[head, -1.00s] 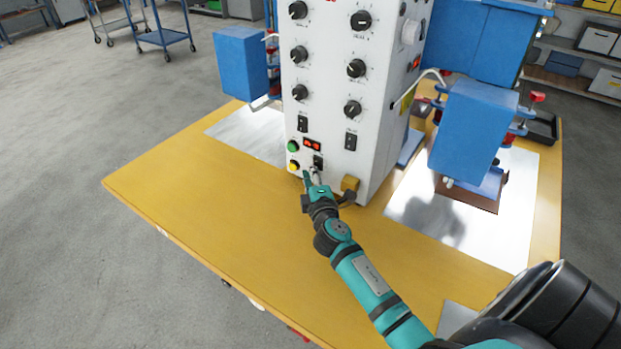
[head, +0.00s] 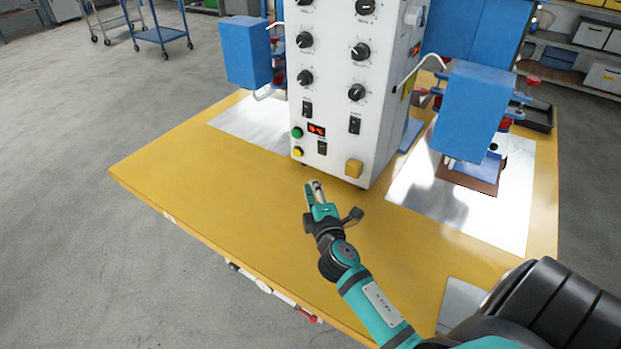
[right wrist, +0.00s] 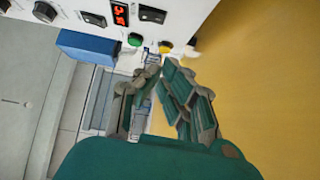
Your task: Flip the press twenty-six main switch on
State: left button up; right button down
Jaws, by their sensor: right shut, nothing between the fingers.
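The white control cabinet (head: 335,168) stands on the yellow table with knobs, buttons and black switches on its front. A black rocker switch (head: 322,148) sits low on the panel, below a lit red display (head: 316,130); I take it as the main switch, but cannot read its label or its position. It also shows in the right wrist view (right wrist: 152,14), beside the display. My right gripper (head: 313,187) is shut and empty, in front of and below the switch in the picture, apart from the panel. My left gripper is not in view.
A green button (head: 296,133) and a yellow button (head: 298,152) lie left of the switch. Blue press units (head: 472,110) flank the cabinet. The table (head: 230,195) is clear in front.

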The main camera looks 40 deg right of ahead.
jog(key=shift+v, duration=0.8)
jog(key=shift+s+a+f, duration=0.1)
jog(key=shift+s+a, duration=0.1)
jog(key=shift+s, duration=0.15)
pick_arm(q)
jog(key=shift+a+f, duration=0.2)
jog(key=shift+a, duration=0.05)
pick_arm(e)
jog(key=shift+s, duration=0.2)
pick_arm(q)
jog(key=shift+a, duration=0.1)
